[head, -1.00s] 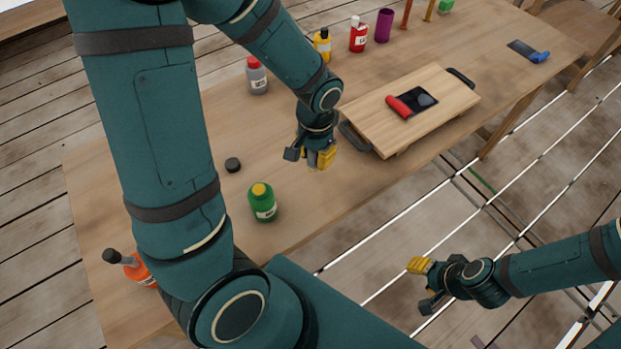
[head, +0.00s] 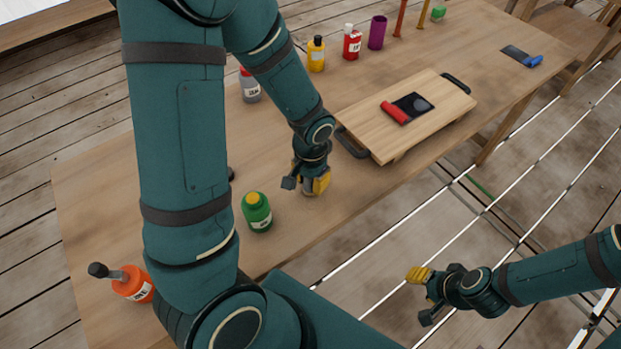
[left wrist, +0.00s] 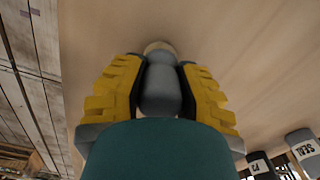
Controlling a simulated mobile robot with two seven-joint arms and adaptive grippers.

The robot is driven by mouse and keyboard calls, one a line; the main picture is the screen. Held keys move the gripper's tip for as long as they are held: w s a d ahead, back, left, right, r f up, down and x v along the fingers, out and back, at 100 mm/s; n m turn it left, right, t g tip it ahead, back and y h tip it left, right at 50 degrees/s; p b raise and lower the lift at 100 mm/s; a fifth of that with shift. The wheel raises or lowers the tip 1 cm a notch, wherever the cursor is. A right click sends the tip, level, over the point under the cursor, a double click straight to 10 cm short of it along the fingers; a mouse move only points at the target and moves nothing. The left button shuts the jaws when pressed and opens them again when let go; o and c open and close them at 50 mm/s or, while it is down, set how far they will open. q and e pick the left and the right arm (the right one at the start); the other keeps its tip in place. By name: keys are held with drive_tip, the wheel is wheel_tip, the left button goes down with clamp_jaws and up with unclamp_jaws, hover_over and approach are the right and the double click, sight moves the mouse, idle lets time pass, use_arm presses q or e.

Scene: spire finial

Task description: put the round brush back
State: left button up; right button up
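My left gripper (head: 312,186) is low over the table near its front edge, left of the wooden board. In the left wrist view its yellow fingers (left wrist: 160,85) are shut on a grey, rounded piece with a pale tan round end, which I take to be the round brush (left wrist: 160,88). In the head view only a small pale bit of the brush (head: 308,193) shows under the fingers. My right gripper (head: 425,292) is beyond the table's front edge over the floor, holding nothing that I can see; its finger gap is unclear.
A green bottle (head: 257,212) stands close left of my left gripper. The wooden board (head: 375,135) with a red-handled tool (head: 396,113) lies to its right. Grey, yellow (head: 316,55) and red (head: 352,45) bottles and a purple cup (head: 377,33) line the back. An orange bottle (head: 132,284) stands front left.

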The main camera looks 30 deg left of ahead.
use_arm(q)
drive_tip(key=o, duration=0.3)
drive_tip(key=shift+o, duration=0.2)
drive_tip(key=shift+r, duration=0.1)
drive_tip(key=shift+r+p, duration=0.3)
drive_tip(key=shift+p, duration=0.05)
wheel_tip(320, 180, up, 10)
drive_tip(key=p, duration=0.3)
drive_tip(key=shift+r, duration=0.8)
drive_tip(key=shift+d, duration=0.1)
